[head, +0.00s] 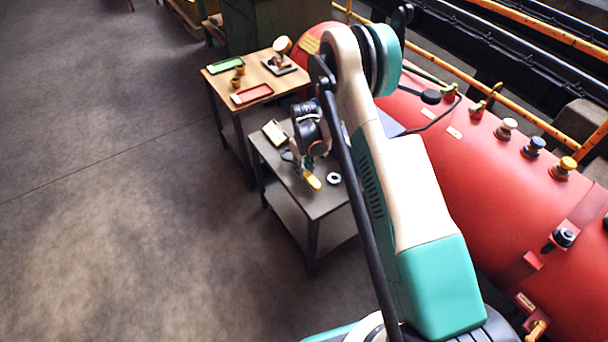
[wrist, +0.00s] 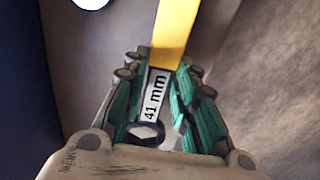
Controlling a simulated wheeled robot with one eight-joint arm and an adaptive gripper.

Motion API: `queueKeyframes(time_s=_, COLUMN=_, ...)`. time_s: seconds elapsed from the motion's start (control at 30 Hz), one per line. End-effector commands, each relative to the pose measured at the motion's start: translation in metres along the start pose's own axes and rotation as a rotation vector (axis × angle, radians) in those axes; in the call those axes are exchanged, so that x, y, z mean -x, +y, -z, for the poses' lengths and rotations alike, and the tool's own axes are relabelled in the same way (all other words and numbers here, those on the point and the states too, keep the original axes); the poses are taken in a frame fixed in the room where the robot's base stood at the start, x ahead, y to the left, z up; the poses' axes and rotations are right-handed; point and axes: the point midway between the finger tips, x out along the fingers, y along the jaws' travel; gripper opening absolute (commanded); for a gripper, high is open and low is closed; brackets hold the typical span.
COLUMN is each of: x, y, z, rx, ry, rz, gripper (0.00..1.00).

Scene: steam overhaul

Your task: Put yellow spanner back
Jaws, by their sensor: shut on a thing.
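The yellow spanner (wrist: 174,32) is between the fingers of my gripper (wrist: 158,95) in the wrist view. A white label on it reads "41 mm", and its yellow handle runs away toward the top of the picture. My gripper is shut on it. In the head view the yellow end of the spanner (head: 312,181) shows below my gripper (head: 308,163), over the dark metal table (head: 300,196). I cannot tell whether the spanner touches the table. The far end of the spanner is out of the wrist view.
A pale ring (head: 333,178) and a small open box (head: 275,132) are on the dark table. A wooden table (head: 226,80) behind holds a green tray (head: 225,64), a red tray (head: 252,94) and small cups. A red boiler (head: 470,140) stands on the right. The floor at left is clear.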

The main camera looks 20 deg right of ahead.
Motion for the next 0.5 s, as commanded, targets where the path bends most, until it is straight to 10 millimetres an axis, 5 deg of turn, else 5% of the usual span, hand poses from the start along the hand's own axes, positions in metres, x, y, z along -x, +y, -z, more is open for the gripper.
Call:
queueKeyframes(time_s=0.2, x=-0.03, y=0.0, z=0.0, rx=0.0, ry=0.0, rz=0.0, gripper=0.0)
queueKeyframes(time_s=0.5, x=-0.03, y=0.0, z=0.0, rx=0.0, ry=0.0, rz=0.0, gripper=0.0)
